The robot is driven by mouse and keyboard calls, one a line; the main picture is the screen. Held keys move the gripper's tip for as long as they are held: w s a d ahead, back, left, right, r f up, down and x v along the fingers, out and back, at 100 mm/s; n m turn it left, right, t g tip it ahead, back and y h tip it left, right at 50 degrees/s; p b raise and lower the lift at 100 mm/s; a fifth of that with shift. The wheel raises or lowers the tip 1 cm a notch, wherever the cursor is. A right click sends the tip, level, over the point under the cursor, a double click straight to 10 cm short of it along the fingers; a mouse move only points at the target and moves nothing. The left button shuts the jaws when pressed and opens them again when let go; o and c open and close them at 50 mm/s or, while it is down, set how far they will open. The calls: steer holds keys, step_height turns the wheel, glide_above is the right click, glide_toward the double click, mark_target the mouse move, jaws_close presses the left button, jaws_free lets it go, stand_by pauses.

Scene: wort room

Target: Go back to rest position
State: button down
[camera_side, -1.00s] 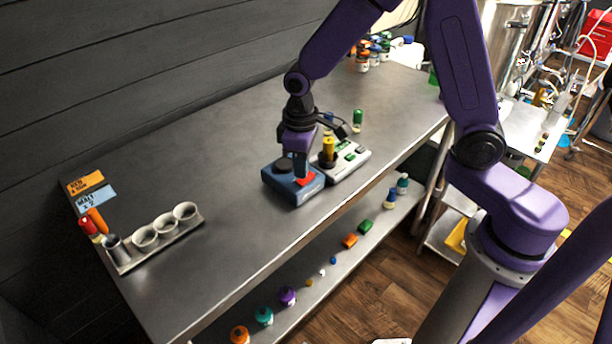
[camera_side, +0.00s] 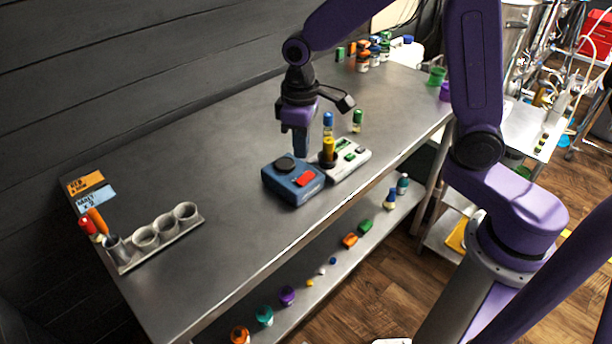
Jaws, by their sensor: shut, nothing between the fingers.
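My gripper (camera_side: 301,152) hangs pointing down over the steel table, just above and behind the blue device. Its fingers are together and hold nothing. The blue device (camera_side: 284,188) has a round black top and a red button (camera_side: 306,180). My gripper looks apart from the button. A pale grey device (camera_side: 350,158) with green buttons stands right beside it, with a yellow-capped vial (camera_side: 328,152) upright on it.
A blue-capped vial (camera_side: 328,122) and a green-capped vial (camera_side: 357,121) stand behind the devices. A rack of cups (camera_side: 160,238) is at the left end. Several bottles (camera_side: 371,50) stand at the back. The table's (camera_side: 205,155) left middle is clear.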

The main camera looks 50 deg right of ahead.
steer(key=s+d+r+n, duration=0.2)
steer(key=s+d+n, duration=0.1)
steer(key=s, duration=0.9)
steer(key=s+d+r+n, duration=0.1)
steer(key=s+d+n, duration=0.2)
steer(key=s, duration=1)
steer(key=shift+r+n, duration=0.3)
steer(key=shift+r, duration=0.05)
